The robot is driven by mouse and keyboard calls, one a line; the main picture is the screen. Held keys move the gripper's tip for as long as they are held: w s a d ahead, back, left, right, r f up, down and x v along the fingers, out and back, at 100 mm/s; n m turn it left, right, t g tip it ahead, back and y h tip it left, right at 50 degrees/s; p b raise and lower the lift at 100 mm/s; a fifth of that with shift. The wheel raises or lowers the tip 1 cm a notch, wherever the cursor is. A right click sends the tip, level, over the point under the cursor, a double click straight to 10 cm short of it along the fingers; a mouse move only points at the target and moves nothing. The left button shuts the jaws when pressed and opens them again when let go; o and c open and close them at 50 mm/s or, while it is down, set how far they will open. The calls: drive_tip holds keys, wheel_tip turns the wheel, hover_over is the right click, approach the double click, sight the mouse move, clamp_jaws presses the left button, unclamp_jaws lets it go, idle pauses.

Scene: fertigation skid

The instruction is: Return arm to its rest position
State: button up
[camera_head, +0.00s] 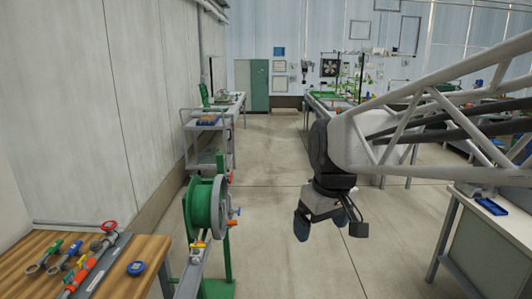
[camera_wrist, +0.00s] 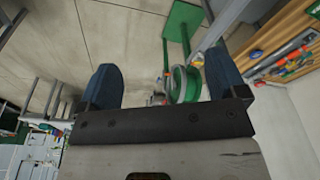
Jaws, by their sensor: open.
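My gripper (camera_head: 322,226) hangs from my arm right of the middle in the head view, pointing down over bare floor. Its blue fingers stand apart with nothing between them that it holds. In the wrist view my gripper (camera_wrist: 165,85) also shows open, with its two blue fingertips wide apart. My arm's lattice link reaches in from the right edge of the head view. Nothing touches the fingers.
A green reel (camera_head: 205,207) on a stand is left of my gripper. A wooden bench (camera_head: 25,268) with tools is at lower left. A grey cart (camera_head: 208,150) stands behind the reel. A white-topped table (camera_head: 490,215) is at right. The central floor is clear.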

drive_tip(key=s+d+f+m, duration=0.2)
drive_tip(key=s+d+f, duration=0.1)
drive_tip(key=s, duration=0.4)
drive_tip(key=s+d+f+m+h, duration=0.1)
drive_tip(key=s+d+f+m, duration=0.2)
drive_tip(key=s, duration=0.5)
drive_tip(key=shift+s+d+f+m+t, duration=0.3)
drive_tip(key=shift+d+f+t, duration=0.1)
drive_tip(key=shift+d+f, duration=0.25)
